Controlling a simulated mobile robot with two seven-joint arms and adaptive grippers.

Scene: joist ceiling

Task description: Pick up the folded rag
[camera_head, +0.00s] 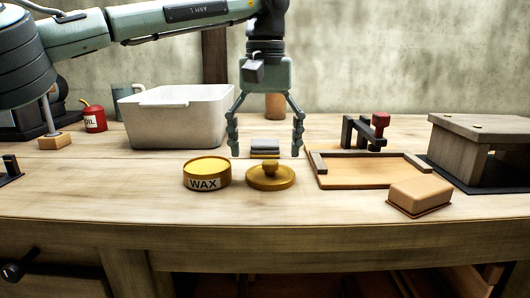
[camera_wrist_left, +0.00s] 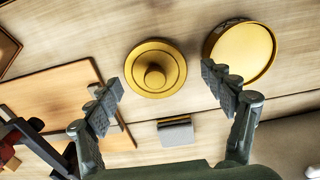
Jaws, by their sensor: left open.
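The folded rag (camera_head: 265,146) is a small grey folded stack on the workbench, behind the yellow lid. It also shows in the left wrist view (camera_wrist_left: 177,132) at lower middle, with a dark stripe along one edge. My left gripper (camera_head: 265,153) points down with its fingers spread wide, one on each side of the rag in the head view. It is open and holds nothing. In the left wrist view its fingertips (camera_wrist_left: 169,92) frame the space beside the rag. How far the fingertips are above the bench is hard to tell. My right gripper is not in view.
A wax tin (camera_head: 207,173) and a yellow knobbed lid (camera_head: 270,177) stand in front of the rag. A white bin (camera_head: 178,120) stands left behind it. A wooden tray (camera_head: 368,171), a tan block (camera_head: 420,194) and a wooden stand (camera_head: 459,155) are to the right.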

